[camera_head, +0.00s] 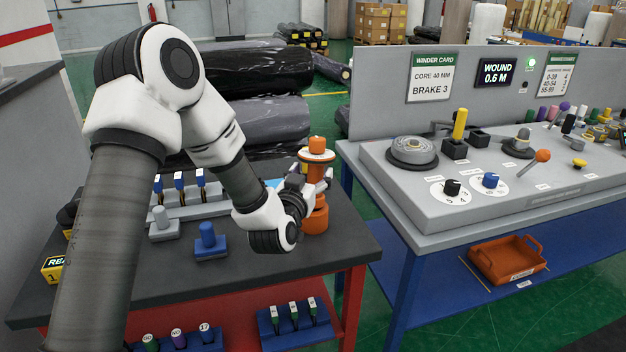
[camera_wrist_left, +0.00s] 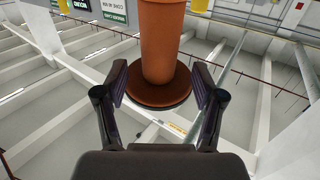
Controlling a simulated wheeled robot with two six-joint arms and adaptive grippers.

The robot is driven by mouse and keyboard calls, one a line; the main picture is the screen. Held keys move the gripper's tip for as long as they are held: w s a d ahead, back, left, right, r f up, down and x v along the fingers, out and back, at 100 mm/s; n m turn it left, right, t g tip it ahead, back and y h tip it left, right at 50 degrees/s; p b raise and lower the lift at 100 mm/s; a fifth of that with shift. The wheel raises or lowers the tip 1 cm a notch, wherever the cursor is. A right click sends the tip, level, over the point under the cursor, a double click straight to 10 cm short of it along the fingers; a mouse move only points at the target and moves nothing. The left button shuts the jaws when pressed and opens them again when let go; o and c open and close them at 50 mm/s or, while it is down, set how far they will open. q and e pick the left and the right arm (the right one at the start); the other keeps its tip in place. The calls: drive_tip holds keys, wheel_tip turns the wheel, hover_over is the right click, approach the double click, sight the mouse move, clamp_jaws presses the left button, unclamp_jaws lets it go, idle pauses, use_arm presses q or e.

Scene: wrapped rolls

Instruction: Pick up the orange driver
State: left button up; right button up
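The orange driver (camera_head: 315,215) stands upright at the right edge of the dark table, with an orange cap above a wide flange and an orange lower body. My left gripper (camera_head: 310,184) is at its mid-height, partly in front of it. In the left wrist view the orange driver (camera_wrist_left: 162,40) shows as a column with a round flange between the two fingers. The left gripper's fingers (camera_wrist_left: 161,88) are spread, one on each side of the flange, with a small gap on both sides. Part of the driver is hidden behind the gripper. My right gripper is not in view.
The dark table (camera_head: 260,275) also bears a blue block with a knob (camera_head: 210,240), a grey one (camera_head: 162,222) and a rack of blue-topped pieces (camera_head: 190,200). A grey control panel (camera_head: 450,180) stands to the right across a gap. Wrapped black rolls (camera_head: 265,75) lie behind.

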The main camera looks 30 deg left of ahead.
use_arm(q)
drive_tip(key=shift+x, duration=0.8)
drive_tip(key=shift+s+d, duration=0.1)
drive_tip(key=shift+d, duration=0.05)
drive_tip(key=shift+s+r, duration=0.1)
drive_tip(key=shift+s, duration=0.05)
drive_tip(key=c, duration=1.1)
drive_tip(key=shift+c, duration=0.2)
